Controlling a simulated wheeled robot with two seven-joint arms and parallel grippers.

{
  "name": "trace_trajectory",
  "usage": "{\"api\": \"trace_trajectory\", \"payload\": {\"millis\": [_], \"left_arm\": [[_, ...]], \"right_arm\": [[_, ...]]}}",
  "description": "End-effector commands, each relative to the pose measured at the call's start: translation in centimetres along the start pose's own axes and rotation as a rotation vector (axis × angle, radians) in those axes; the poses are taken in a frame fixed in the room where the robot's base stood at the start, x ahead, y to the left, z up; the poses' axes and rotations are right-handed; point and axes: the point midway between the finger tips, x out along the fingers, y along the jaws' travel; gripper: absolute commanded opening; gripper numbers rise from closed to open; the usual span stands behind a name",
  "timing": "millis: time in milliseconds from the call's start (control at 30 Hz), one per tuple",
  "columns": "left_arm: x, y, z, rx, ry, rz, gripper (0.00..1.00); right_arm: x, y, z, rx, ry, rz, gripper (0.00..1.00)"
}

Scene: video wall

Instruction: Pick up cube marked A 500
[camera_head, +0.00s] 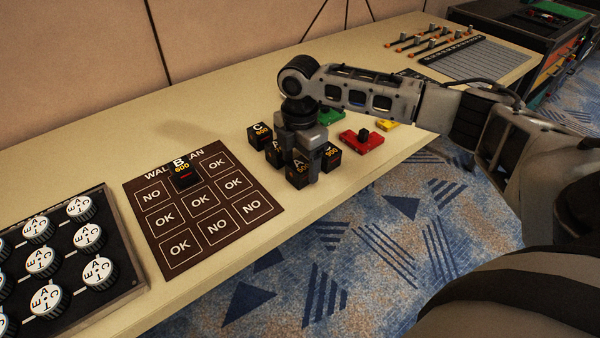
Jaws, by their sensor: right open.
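A black cube with a white A (297,174) stands near the table's front edge; its yellow number is too small to read surely. My right gripper (300,158) points down over the cube cluster. Its jaws are open, with the fingers around or just beside the A cube; I cannot tell whether they touch it. Its fingers partly hide the cubes. A cube marked C 600 (259,135) stands behind to the left. Another cube (274,154) is half hidden by a finger, and one more (331,158) stands on the right. My left gripper is not in view.
A brown mat (136,205) with OK and NO squares lies left of the cubes, with a cube marked B 600 (185,174) on it. A panel of knobs (112,253) is at far left. Red (352,142), green (329,117) and yellow (387,125) pieces lie on the right.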

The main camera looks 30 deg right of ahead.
Motion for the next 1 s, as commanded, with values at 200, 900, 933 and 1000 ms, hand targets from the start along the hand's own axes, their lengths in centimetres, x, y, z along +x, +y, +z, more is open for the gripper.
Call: {"api": "trace_trajectory", "payload": {"millis": [200, 900, 933, 1000], "left_arm": [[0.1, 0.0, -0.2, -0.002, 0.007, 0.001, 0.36], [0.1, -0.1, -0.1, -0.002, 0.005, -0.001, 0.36], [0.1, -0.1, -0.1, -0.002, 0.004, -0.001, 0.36], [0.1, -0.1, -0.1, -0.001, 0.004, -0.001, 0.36]], "right_arm": [[1.8, -0.1, 0.0, 0.0, -0.001, 0.0, 0.69], [1.6, -0.1, 0.0, -0.001, 0.0, 0.001, 0.2], [1.5, -0.1, 0.0, -0.001, 0.0, 0.001, 0.2], [1.1, 0.0, 0.0, -0.001, 0.0, 0.002, 0.2]]}}
